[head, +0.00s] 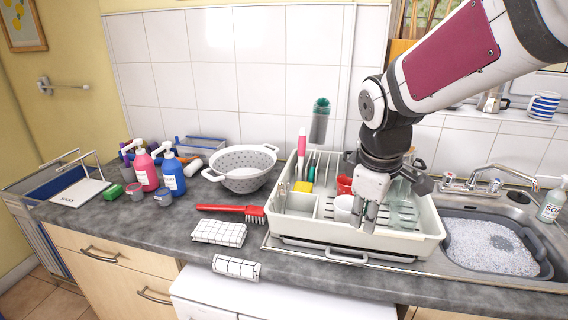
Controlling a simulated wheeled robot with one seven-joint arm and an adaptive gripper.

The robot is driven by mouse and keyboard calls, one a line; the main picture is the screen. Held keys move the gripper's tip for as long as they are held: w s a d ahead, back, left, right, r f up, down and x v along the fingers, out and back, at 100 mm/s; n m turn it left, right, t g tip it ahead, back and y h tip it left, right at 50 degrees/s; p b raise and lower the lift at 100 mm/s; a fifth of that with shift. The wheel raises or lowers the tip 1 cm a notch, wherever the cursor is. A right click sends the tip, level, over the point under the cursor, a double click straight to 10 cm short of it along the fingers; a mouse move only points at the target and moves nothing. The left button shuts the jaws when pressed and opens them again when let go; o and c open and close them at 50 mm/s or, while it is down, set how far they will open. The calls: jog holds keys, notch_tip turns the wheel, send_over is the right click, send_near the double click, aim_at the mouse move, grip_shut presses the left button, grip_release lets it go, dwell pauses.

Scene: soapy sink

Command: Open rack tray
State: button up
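A white dish rack (290,224) stands on the counter just left of the sink. Its tray shows as a low strip along the bottom front, with a pale handle (346,257) sticking out at the front. The tray looks pushed in under the rack. My gripper (364,216) hangs over the front middle of the rack, pointing down, above and a little right of the tray handle and apart from it. It partly hides the dishes behind. I see nothing clearly held, and the finger gap is too small to judge.
The rack holds a white cup (343,207), a red mug (344,185) and glassware. A red brush (230,209) and checkered cloth (219,232) lie left of it. A colander (240,170) stands behind. The sink (495,245) with foam is right. The counter edge is close in front.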

aim_at(341, 258)
jog(key=w+f+n, duration=0.1)
jog(key=w+f, duration=0.2)
jog(key=f, duration=0.3)
jog(key=w+f+n, duration=0.2)
jog(key=f, duration=0.5)
jog(key=w+f+n, duration=0.1)
jog(key=w+f, duration=0.2)
jog(key=f, duration=0.3)
jog(key=shift+w+a+f+g+y, duration=0.1)
jog(key=shift+w+f+g+y, duration=0.2)
jog(key=shift+w+g, duration=0.1)
grip_shut()
